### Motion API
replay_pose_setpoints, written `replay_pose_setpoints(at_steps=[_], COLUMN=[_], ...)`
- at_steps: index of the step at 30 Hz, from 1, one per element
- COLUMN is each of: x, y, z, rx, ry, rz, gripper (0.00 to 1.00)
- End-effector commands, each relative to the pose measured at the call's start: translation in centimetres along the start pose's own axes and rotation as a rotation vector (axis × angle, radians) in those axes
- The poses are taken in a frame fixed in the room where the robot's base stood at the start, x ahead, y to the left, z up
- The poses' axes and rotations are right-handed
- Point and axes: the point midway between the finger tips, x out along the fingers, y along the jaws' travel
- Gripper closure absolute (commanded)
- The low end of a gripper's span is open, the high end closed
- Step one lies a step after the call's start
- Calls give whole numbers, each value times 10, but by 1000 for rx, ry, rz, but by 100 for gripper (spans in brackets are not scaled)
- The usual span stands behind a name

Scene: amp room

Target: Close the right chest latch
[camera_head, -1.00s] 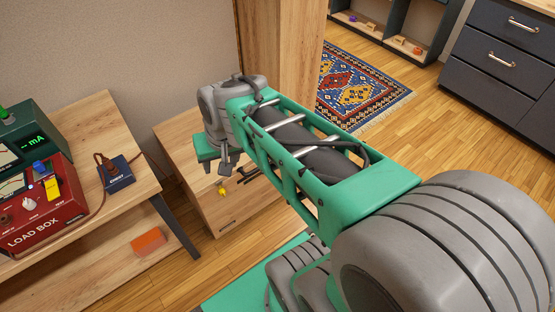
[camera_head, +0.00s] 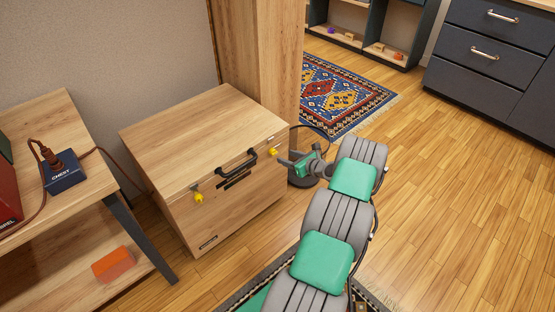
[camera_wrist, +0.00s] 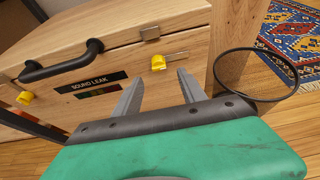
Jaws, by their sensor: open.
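The wooden chest (camera_head: 190,130) stands on the floor with its lid down and a black handle (camera_head: 238,165) on its front. The right latch (camera_head: 273,151) is a small yellow piece near the right front corner. In the wrist view the yellow right latch (camera_wrist: 158,62) sits below a metal plate (camera_wrist: 150,33), with a gap between them. The left latch (camera_head: 198,197) is also yellow and shows in the wrist view (camera_wrist: 24,97). My gripper (camera_head: 284,162) is open and empty in front of the right latch. In the wrist view its fingertips (camera_wrist: 157,78) lie just below the latch, on either side; contact cannot be told.
A wooden pillar (camera_head: 265,60) rises behind the chest's right side. A shelf table (camera_head: 70,135) with a dark blue CHEST box (camera_head: 62,172) stands at left. An orange block (camera_head: 114,264) lies on its lower shelf. Open floor (camera_head: 450,200) lies to the right.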

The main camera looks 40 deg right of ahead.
Motion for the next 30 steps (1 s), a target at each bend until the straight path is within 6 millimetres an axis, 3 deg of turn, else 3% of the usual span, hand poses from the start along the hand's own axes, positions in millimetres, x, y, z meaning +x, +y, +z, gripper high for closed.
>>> replay_pose_setpoints(at_steps=[6, 11, 20, 30], x=[44, 64, 67, 67], y=[3, 2, 2, 2], z=[-2, -1, 0, 0], rx=[-7, -5, -5, -6], ry=[2, 3, 4, 5], rz=[6, 3, 2, 3], gripper=[51, 51, 52, 80])
